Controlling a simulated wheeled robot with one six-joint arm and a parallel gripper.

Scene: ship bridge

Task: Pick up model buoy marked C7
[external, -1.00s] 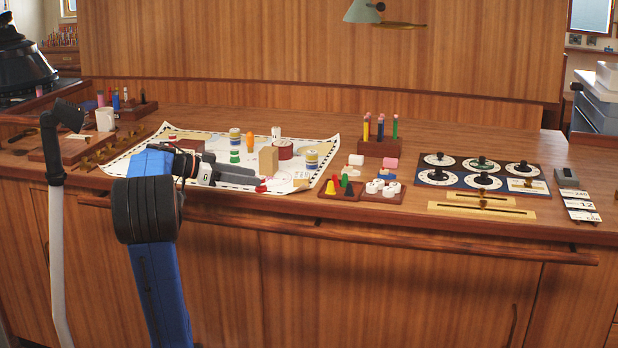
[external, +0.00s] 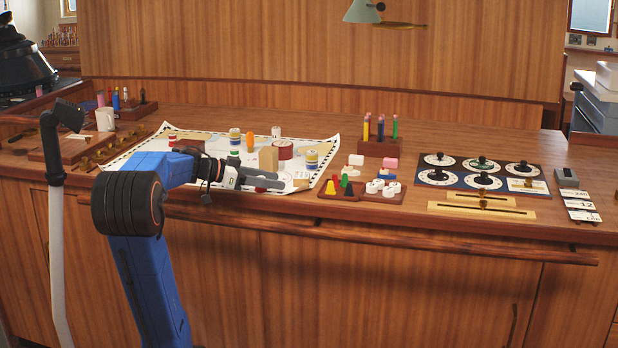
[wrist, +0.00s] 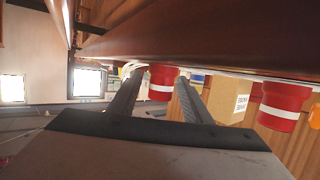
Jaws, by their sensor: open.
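Several small model buoys stand on the chart (external: 200,160); no C7 mark is legible. In the external view a red-and-white buoy (external: 285,151) stands behind my gripper, with a blue, yellow and white one (external: 311,156) to its right and another banded one (external: 234,136) farther back left. My gripper (external: 283,181) is open, low over the chart's front edge, fingers pointing right. In the tilted wrist view a red-and-white buoy (wrist: 159,84) shows between the open fingers (wrist: 158,75), apparently beyond their tips. A second red-and-white buoy (wrist: 284,105) is at the right.
A tan block (external: 268,160) stands just behind my gripper; its label shows in the wrist view (wrist: 225,98). A tray with red, yellow and green pieces (external: 341,195) lies right of the fingertips. A pencil holder (external: 380,147) and dial panel (external: 480,172) are farther right.

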